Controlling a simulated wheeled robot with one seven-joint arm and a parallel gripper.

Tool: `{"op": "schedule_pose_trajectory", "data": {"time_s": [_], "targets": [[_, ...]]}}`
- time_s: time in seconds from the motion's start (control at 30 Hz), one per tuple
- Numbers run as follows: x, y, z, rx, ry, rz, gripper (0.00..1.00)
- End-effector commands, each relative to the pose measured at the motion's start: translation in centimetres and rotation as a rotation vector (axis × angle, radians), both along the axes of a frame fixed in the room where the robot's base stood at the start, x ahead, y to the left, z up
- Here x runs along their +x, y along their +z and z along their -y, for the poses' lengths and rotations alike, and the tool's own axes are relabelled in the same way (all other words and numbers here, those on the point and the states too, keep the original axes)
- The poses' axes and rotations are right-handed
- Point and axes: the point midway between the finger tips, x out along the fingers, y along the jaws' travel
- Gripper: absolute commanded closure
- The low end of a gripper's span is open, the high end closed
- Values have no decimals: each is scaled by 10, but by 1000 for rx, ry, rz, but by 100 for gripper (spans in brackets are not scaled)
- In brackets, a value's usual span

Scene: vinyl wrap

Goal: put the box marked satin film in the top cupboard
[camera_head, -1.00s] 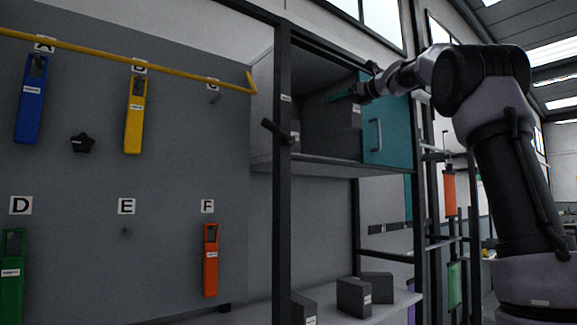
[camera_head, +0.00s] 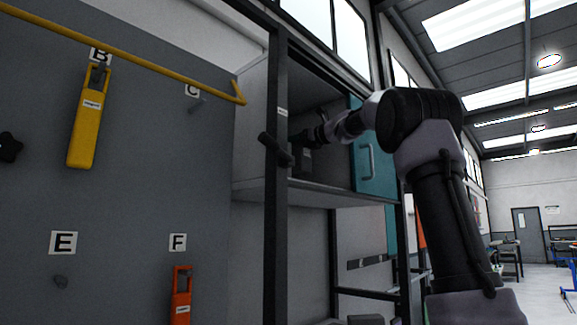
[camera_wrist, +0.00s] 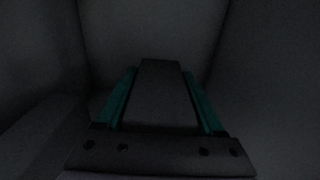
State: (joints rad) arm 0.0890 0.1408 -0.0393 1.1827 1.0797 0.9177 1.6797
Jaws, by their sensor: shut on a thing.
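My gripper (camera_wrist: 158,118) is inside the open top cupboard (camera_head: 255,187), with the wrist reaching in from the right. In the wrist view its two teal fingers are shut on a dark grey box (camera_wrist: 158,90), one finger along each side. No marking shows on the held box from this angle, so I cannot read whether it says satin film. Whether the held box touches the shelf is hidden.
The cupboard's teal door (camera_head: 373,168) stands open at the right, close to my arm. A dark upright post (camera_head: 277,230) with a side knob is in front of the opening. A yellow rail (camera_head: 150,75) crosses the tool board (camera_head: 130,210) on the left.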

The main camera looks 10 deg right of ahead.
Motion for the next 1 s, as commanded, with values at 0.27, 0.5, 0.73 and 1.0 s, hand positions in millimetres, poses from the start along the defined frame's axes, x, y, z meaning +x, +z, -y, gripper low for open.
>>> {"op": "schedule_pose_trajectory", "data": {"time_s": [0.27,0.5,0.73,1.0], "targets": [[0,-33,0,2,-1,-3,100],[0,-53,0,1,-1,2,100],[0,-53,0,1,-1,1,100],[0,-55,0,0,-1,1,0]]}}
